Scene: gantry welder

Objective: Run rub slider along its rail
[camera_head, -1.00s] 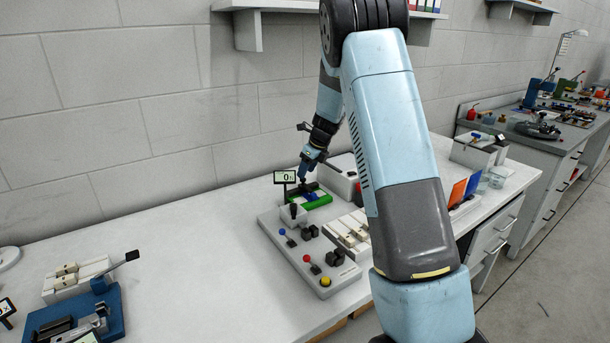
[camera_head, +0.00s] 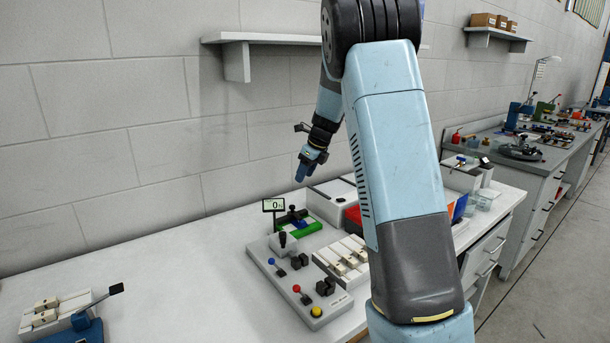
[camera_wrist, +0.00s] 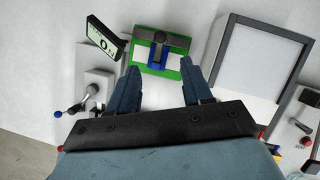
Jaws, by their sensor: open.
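A small rub fixture with a green base (camera_head: 312,229) stands at the back of the bench, with a dark rail and blue parts. In the wrist view its green base (camera_wrist: 188,72) lies just beyond my fingertips. A dark slider with a knob (camera_wrist: 160,38) sits about midway along the grey rail, with a blue piece below it. My gripper (camera_head: 300,178) hangs above the fixture, apart from it. In the wrist view my gripper (camera_wrist: 163,78) has its two blue fingers spread, with nothing between them.
A small display (camera_head: 273,205) reading 0 stands left of the fixture. A grey control panel (camera_head: 290,290) with coloured knobs lies in front. A white-topped box (camera_head: 335,192) stands to the right.

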